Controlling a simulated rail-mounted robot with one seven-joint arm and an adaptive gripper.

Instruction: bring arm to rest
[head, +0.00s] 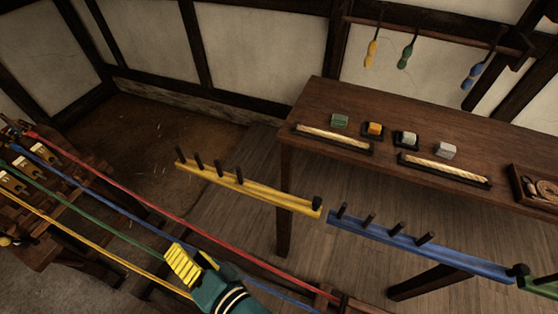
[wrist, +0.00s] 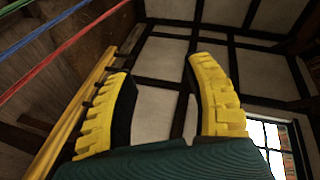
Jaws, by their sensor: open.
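My gripper (head: 191,264) is at the lower middle of the head view, teal with yellow ridged fingers. In the wrist view, the two fingers of my gripper (wrist: 165,90) stand apart with nothing between them. It is near the stretched ropes: a red rope (head: 140,208), a blue rope (head: 85,182), a green rope (head: 110,226) and a yellow rope (head: 92,245). In the head view it overlaps the lines of the ropes; I cannot tell whether it touches any.
A yellow pegged rail (head: 245,188) and a blue pegged rail (head: 420,252) run in front of a wooden table (head: 330,95). Small blocks and rope trays stand on it. Coloured-handled tools (head: 405,56) hang behind. A wooden rope frame (head: 50,225) is at left.

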